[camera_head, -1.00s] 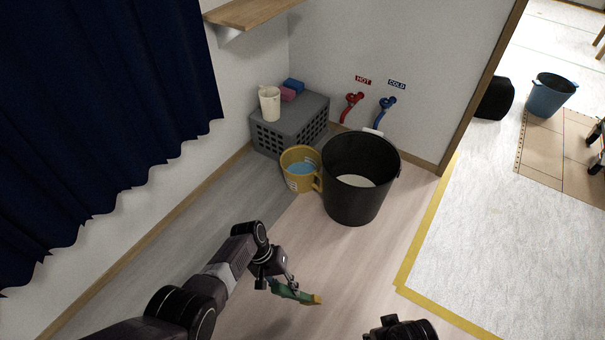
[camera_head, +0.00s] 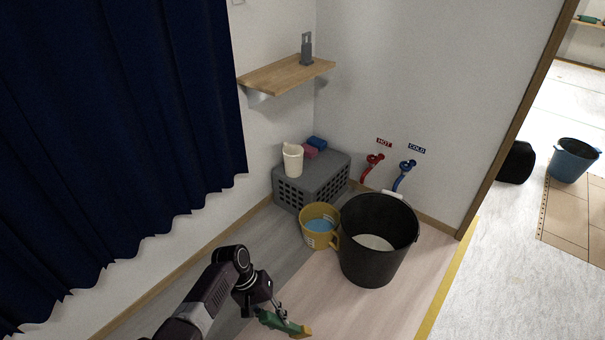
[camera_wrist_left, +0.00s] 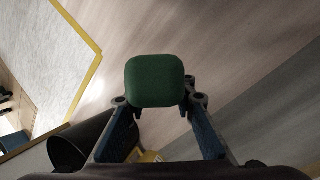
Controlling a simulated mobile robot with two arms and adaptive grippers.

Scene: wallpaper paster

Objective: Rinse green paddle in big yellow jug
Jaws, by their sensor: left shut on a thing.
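The big yellow jug (camera_head: 319,225) stands on the floor with blue water in it, its handle towards the black bucket. It also shows in part at the bottom of the left wrist view (camera_wrist_left: 150,157). The green paddle (camera_head: 284,324) has a yellowish tip and is held in my left gripper (camera_head: 262,308), low in the head view and nearer than the jug. In the left wrist view the paddle's green end (camera_wrist_left: 155,80) sits between the two fingers. The paddle is apart from the jug. My right gripper is out of view.
A large black bucket (camera_head: 366,267) with pale contents stands right of the jug. Behind is a grey crate (camera_head: 327,185) with a white jug (camera_head: 293,160) and pink and blue sponges. Red and blue taps (camera_head: 403,176) and a wooden shelf (camera_head: 285,76) are on the walls. Floor before the jug is clear.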

